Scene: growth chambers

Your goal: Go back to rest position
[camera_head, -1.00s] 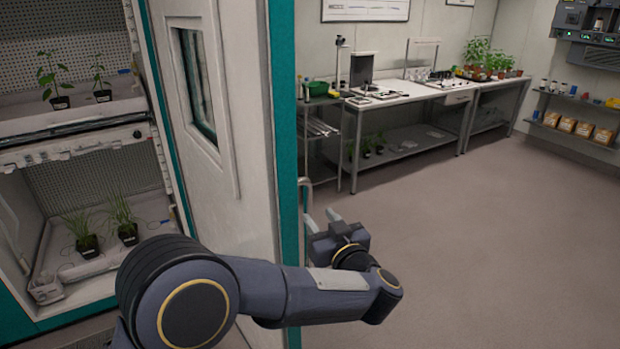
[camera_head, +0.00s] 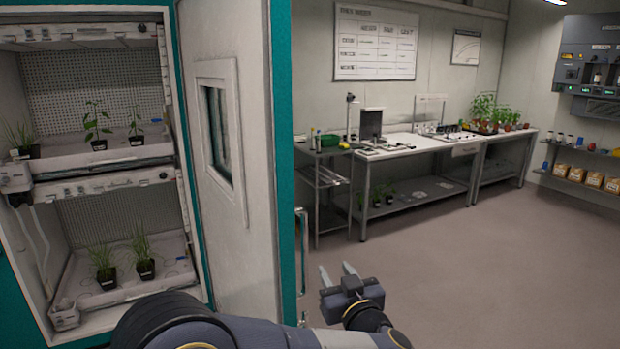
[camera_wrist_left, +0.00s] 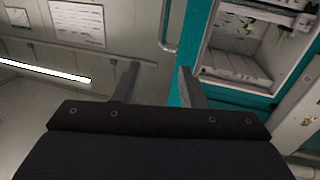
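My left gripper (camera_head: 338,273) is low in the middle of the head view, in front of the open chamber door (camera_head: 240,170) and right of its handle (camera_head: 302,262). Its two fingers stand apart with nothing between them. The left wrist view also shows the open fingers (camera_wrist_left: 156,82), with the handle (camera_wrist_left: 168,25) beyond them and apart from them. My right gripper is in neither view.
The growth chamber (camera_head: 190,200) stands open at the left, with potted plants on two shelves. A bench (camera_head: 400,148) with equipment and plants runs along the back wall. A wall shelf (camera_head: 580,150) is at the right. The floor (camera_head: 480,270) at the right is clear.

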